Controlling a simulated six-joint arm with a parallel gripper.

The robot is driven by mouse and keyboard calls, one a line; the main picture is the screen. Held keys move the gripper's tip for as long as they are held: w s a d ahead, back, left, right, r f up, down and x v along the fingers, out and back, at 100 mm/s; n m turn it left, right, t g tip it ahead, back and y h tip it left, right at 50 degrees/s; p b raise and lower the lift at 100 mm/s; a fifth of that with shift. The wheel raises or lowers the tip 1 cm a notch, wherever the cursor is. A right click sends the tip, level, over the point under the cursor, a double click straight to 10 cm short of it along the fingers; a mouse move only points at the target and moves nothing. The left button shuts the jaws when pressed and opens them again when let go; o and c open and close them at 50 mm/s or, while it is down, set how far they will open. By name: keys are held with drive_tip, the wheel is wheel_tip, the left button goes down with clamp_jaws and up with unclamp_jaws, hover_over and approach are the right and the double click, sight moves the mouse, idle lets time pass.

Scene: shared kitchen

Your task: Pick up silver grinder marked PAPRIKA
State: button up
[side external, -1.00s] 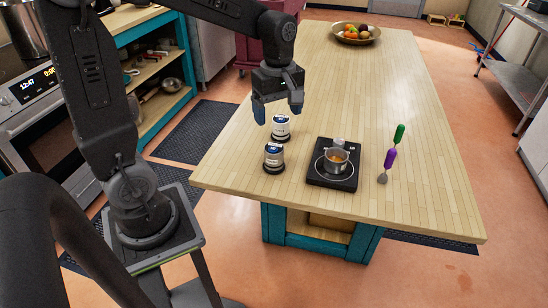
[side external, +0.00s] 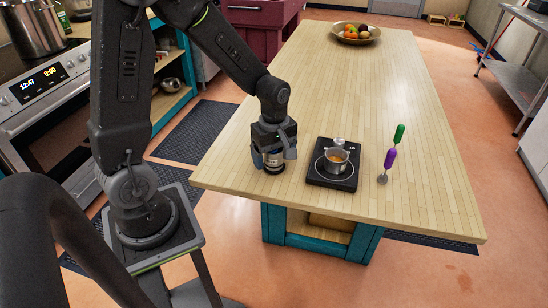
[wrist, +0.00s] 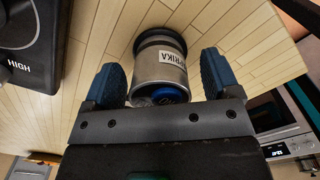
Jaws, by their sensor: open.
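The silver grinder (wrist: 160,70) stands upright between my fingers in the wrist view. Its white label shows the letters "PRIKA"; the rest is turned out of sight. It has a dark base and a blue top. In the side view its lower part (side external: 273,167) shows below my gripper (side external: 272,157), near the table's left edge. My gripper (wrist: 160,72) is open, with one blue finger on each side of the grinder and a visible gap at each side. The second grinder, seen earlier just behind this one, is hidden by my gripper.
A black hot plate (side external: 331,178) with a small pot (side external: 336,161) stands close to the right of the grinder. A utensil with green and purple handle parts (side external: 390,158) lies further right. A fruit bowl (side external: 356,34) sits at the far end. The wooden table (side external: 345,90) is clear between.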

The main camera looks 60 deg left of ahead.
drive_tip(key=shift+f, duration=0.55)
drive_tip(key=c, duration=1.2)
